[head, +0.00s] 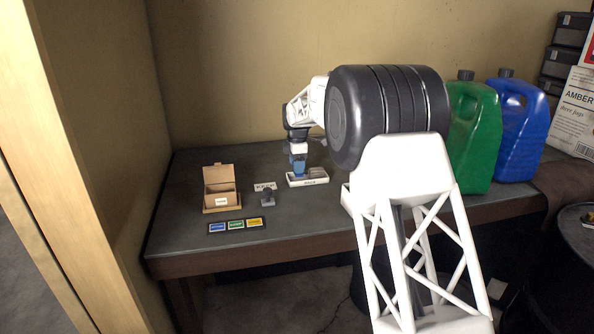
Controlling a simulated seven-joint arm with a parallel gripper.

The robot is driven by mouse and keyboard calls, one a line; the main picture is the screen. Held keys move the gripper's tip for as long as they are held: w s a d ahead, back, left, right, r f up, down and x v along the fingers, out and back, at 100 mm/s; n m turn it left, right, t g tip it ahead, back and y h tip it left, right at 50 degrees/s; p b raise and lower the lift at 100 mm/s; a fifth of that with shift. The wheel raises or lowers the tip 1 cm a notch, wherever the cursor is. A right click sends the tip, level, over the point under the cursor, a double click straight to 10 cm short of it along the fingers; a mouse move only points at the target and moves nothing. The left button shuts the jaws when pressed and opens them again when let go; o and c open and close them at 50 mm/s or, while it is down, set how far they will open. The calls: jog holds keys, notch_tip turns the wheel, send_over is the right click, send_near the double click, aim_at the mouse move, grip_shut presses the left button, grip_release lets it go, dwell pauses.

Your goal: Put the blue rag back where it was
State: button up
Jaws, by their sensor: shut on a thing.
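The blue rag (299,167) is a small blue bundle in my gripper (298,158). My gripper points down and is shut on it. The rag is at the left part of a small white labelled tray (308,182) on the dark bench. I cannot tell whether the rag touches the tray floor or hangs just above it. The right part of the tray shows a brownish patch. The fingertips are small here and partly merge with the rag.
An open cardboard box (221,199), a small dark item with a label (267,196) and a strip of blue, green and yellow cards (237,226) lie left. Green (475,140) and blue (520,130) jugs stand right. My large arm links cover the bench's middle right.

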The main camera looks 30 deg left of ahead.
jog(key=shift+f, duration=1.25)
jog(key=shift+f, duration=0.1)
jog(key=o, duration=0.9)
notch_tip(320, 180, up, 12)
dwell(0.4)
